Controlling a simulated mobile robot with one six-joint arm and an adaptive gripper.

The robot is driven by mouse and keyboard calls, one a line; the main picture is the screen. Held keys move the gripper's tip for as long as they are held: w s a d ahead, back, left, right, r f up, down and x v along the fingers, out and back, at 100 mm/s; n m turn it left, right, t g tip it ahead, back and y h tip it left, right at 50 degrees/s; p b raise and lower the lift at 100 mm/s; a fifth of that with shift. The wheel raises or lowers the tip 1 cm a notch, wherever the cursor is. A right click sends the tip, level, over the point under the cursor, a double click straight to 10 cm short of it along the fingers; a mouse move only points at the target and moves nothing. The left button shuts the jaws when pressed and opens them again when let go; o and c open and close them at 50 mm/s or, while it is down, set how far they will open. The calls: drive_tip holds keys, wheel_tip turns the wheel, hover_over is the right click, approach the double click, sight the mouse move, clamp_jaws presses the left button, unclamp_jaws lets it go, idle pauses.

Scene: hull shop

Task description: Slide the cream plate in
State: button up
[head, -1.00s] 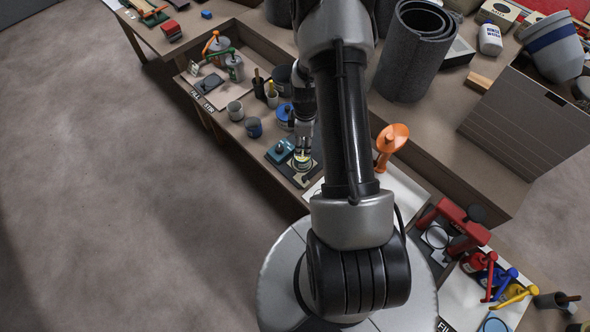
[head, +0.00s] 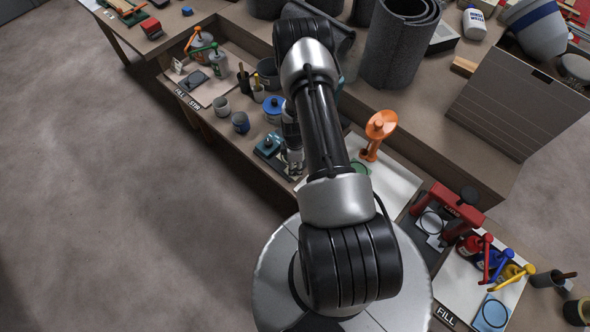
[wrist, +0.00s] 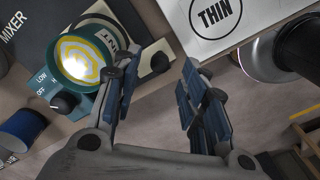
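The teal mixer (head: 268,146) stands at the bench's front edge. In the wrist view, its body (wrist: 78,103) carries a LOW/OFF knob. A dark green can (wrist: 88,52) with pale yellow swirled paint stands at the mixer, lid off. Most of the plate is hidden by the can. My gripper (wrist: 160,75) is open, its blue-padded fingers apart and nothing between them. The left finger is close beside the can; I cannot tell whether it touches. In the head view, my arm hides the can.
A white THIN board (wrist: 235,42) lies just right of the mixer, with an orange stand (head: 378,133) on it. A blue can (wrist: 20,130) is to the left. A red press (head: 447,212) is farther right. Open floor (head: 110,200) lies left of the bench.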

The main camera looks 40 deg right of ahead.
drive_tip(key=shift+f, duration=1.45)
clamp_jaws()
